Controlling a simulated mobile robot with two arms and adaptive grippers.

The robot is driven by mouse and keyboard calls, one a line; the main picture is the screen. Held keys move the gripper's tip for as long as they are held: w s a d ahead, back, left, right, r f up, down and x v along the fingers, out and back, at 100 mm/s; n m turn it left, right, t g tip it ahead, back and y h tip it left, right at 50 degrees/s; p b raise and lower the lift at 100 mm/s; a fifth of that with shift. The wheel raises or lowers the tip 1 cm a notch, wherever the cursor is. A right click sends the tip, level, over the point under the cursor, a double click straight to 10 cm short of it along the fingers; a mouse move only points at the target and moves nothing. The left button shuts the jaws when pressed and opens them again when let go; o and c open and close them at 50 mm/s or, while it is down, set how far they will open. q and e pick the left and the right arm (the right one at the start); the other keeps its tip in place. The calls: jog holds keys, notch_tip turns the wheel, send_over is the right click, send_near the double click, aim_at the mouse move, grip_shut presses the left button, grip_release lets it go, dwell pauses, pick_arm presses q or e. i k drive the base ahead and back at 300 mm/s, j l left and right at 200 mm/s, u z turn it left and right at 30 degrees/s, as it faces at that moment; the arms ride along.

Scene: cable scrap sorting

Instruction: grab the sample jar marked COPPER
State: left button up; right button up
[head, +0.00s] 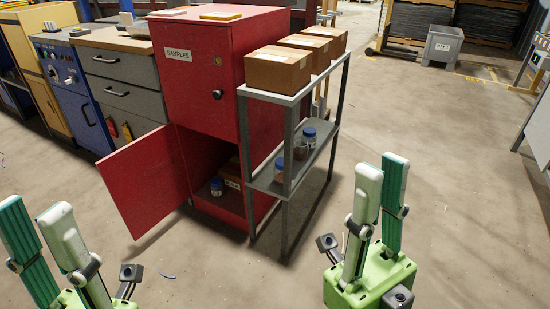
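Small jars with blue lids are in view, but I cannot read their labels, so I cannot tell which is marked COPPER. One jar (216,188) stands in the open lower compartment of the red SAMPLES cabinet (205,65). On the grey rack's middle shelf stand another blue-lidded jar (309,137), a greyish jar or cup (300,149) and a jar (279,168) partly hidden by a rack post. My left gripper (36,212) is open and empty at the lower left. My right gripper (382,170) is open and empty, right of the rack. Both are apart from the jars.
The lower red door (145,180) swings out to the left. A small labelled box (232,172) sits behind the cabinet jar. Cardboard boxes (278,69) fill the rack top (262,95). Workbench drawers (125,95) stand left. The floor (440,150) to the right is mostly clear.

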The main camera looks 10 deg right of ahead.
aim_at(278, 167)
jog(key=i+l+u, duration=0.1)
jog(key=l+u, duration=0.4)
jog(key=l, duration=0.25)
jog(key=l+u, duration=0.5)
jog(key=l, duration=0.7)
jog(key=k+l, duration=0.15)
jog(key=l, duration=0.35)
jog(key=l+u, duration=0.1)
jog(key=l, duration=0.35)
jog(key=k+l, duration=0.15)
jog(key=l, duration=0.35)
jog(key=k+l, duration=0.1)
jog(key=l, duration=0.4)
jog(key=i+u, duration=0.05)
